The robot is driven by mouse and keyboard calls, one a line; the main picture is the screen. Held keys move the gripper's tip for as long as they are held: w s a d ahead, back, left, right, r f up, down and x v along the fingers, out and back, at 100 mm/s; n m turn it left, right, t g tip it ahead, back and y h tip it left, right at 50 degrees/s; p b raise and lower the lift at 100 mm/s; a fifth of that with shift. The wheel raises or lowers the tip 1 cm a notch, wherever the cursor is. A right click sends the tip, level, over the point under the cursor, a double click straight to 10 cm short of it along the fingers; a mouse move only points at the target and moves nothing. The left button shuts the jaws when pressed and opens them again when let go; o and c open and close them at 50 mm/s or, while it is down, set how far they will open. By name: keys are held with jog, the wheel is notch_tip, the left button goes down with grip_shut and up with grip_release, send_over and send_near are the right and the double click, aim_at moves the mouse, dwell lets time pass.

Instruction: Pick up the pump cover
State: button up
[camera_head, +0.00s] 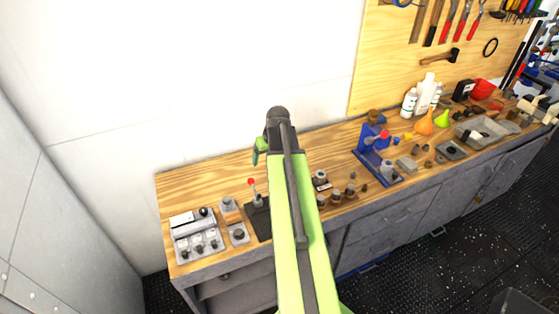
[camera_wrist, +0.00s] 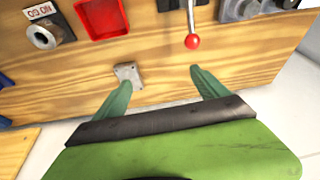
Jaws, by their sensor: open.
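A small grey metal plate with a hole or boss (camera_wrist: 128,74), which looks like the pump cover, lies flat on the wooden bench top in the wrist view. My gripper (camera_wrist: 159,78) is open, its two green fingers spread apart and pointing down at the bench. The plate is close to the left fingertip, left of the middle of the gap; I cannot tell whether they touch. Nothing is held. In the head view my gripper (camera_head: 259,152) is over the back of the bench near the wall, and my arm hides the plate.
A red-knobbed lever (camera_wrist: 192,40) stands beyond the right finger. A red tray (camera_wrist: 101,17) and a "NO GO" gauge block (camera_wrist: 45,35) are at upper left. A blue press (camera_head: 374,152) stands to the right on the bench (camera_head: 178,181). Bare wood surrounds the plate.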

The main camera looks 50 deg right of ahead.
jog(key=s+d+r, duration=0.1)
jog(key=s+d, duration=0.3)
jog(key=d, duration=0.5)
jog(key=shift+m+h, duration=0.3)
jog(key=shift+m, duration=0.1)
jog(key=b+x, duration=1)
jog(key=x, duration=0.1)
jog(key=b+x, duration=0.6)
jog(key=shift+w+f, duration=0.1)
jog(key=shift+w, duration=0.4)
jog(key=shift+a+t, duration=0.1)
jog(key=shift+t, duration=0.2)
grip_shut()
jog(key=shift+r, duration=0.3)
notch_tip(320, 180, up, 4)
jog(key=p, duration=0.4)
jog(key=shift+r+p, duration=0.15)
jog(key=shift+p, duration=0.2)
jog(key=s+d+r+p, duration=0.6)
jog(key=s, duration=0.4)
jog(key=shift+r, duration=0.2)
